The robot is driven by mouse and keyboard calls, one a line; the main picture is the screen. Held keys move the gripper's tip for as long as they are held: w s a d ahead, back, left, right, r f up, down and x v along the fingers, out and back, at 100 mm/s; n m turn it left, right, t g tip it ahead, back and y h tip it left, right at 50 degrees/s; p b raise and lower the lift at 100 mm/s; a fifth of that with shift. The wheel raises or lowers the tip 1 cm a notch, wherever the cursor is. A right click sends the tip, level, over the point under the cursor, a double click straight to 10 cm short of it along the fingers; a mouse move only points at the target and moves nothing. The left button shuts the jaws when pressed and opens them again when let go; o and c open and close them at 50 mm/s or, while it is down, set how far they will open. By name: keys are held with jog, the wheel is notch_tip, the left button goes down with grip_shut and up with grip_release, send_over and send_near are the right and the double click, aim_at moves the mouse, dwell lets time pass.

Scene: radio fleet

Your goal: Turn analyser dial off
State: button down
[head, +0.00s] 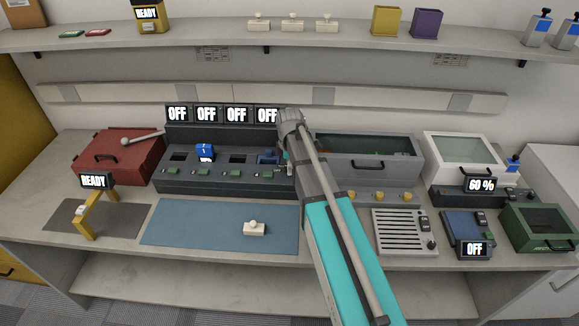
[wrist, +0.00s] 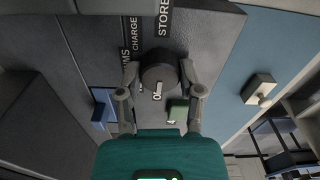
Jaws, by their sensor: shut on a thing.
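A dark round dial (wrist: 158,72) with a white pointer mark sits between my fingers in the wrist view. Black labels reading CHARGE (wrist: 135,34) and STORE (wrist: 164,18) stand beside it, with a third label partly hidden. My gripper (wrist: 159,78) is shut on the dial, one finger at each side. In the head view my arm covers the dial at the right end of the dark charger rack (head: 220,184). Several displays on top of this rack read OFF (head: 207,114). Which setting the pointer marks is not clear.
A small green button (wrist: 178,110) is close to my right finger, and a blue radio (wrist: 103,106) stands to the left. A blue mat (head: 190,225) with a white-cream block (head: 254,229) lies in front of the rack. A grey lidded bin (head: 372,157) stands right of my arm.

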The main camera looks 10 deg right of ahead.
jog(key=shift+n, duration=0.3)
jog(key=shift+c, duration=1.3)
grip_release()
jog(key=shift+m, duration=0.4)
